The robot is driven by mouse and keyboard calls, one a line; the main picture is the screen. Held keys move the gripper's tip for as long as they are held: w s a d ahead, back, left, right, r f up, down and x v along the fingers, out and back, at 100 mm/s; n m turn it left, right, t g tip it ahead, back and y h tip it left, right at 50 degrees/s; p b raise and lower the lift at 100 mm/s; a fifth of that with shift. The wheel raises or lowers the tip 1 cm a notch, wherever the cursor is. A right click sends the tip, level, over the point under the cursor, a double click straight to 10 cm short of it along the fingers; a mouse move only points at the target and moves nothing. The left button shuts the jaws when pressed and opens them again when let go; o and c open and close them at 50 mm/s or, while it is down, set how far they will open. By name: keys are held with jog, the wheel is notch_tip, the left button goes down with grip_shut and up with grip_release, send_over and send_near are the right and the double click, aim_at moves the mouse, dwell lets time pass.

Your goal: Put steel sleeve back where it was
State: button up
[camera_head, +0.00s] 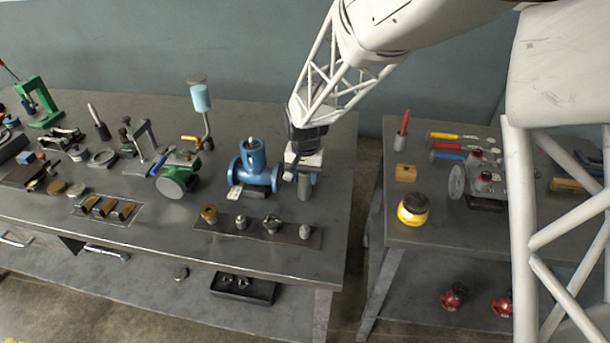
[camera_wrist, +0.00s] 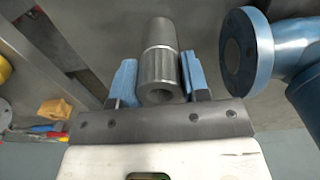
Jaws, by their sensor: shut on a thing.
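The steel sleeve (camera_head: 305,189) is a grey metal cylinder with a ribbed band and a hole in its near end. My gripper (camera_head: 303,172) is shut on it, just right of the blue flanged valve body (camera_head: 257,176). In the wrist view the sleeve (camera_wrist: 160,48) sits between the two blue finger pads of my gripper (camera_wrist: 158,78). In the head view the sleeve looks upright below my gripper. Whether its lower end touches the bench cannot be told.
A dark strip (camera_head: 228,232) with several small metal parts lies along the bench's front edge, nearer than the sleeve. Bare bench (camera_head: 335,185) shows right of it, then a gap. A second bench (camera_head: 390,228) holds a yellow-black round part (camera_head: 413,209) and a wooden block (camera_head: 405,173).

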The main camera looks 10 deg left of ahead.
jog(key=shift+f, duration=0.1)
jog(key=o, duration=1)
notch_tip(320, 180, up, 12)
jog(key=shift+r, duration=0.1)
dwell(0.9)
